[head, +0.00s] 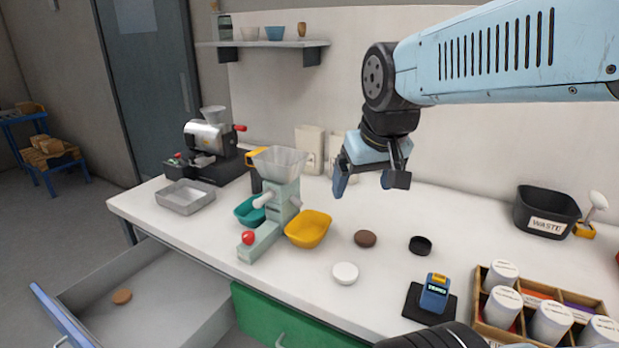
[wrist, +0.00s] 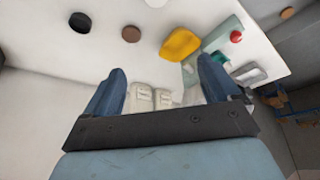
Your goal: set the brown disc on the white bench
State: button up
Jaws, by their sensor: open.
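A dark brown disc (head: 365,238) lies flat on the white bench (head: 390,285), right of the yellow tray; it also shows in the wrist view (wrist: 131,34). A lighter brown disc (head: 121,296) lies inside the open drawer (head: 185,285), below the bench's left part; in the wrist view it is near the top right (wrist: 287,13). My gripper (head: 370,184) is open and empty, high above the bench near the back wall. Its two blue fingers (wrist: 160,72) are apart in the wrist view, touching neither disc.
A white disc (head: 345,273) and a black round dish (head: 420,245) lie near the dark brown disc. A green hopper machine (head: 282,195), a yellow tray (head: 308,229) and a metal grinder (head: 208,137) stand left. A waste bin (head: 543,212) and a jar crate (head: 540,315) stand right.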

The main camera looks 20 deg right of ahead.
jog(key=shift+s+a+r+t, duration=0.15)
jog(key=shift+s+t, duration=0.05)
jog(key=shift+s, duration=0.5)
jog(key=shift+s+a+r+t, duration=0.1)
jog(key=shift+s+r+t, duration=0.1)
jog(key=shift+s, duration=0.5)
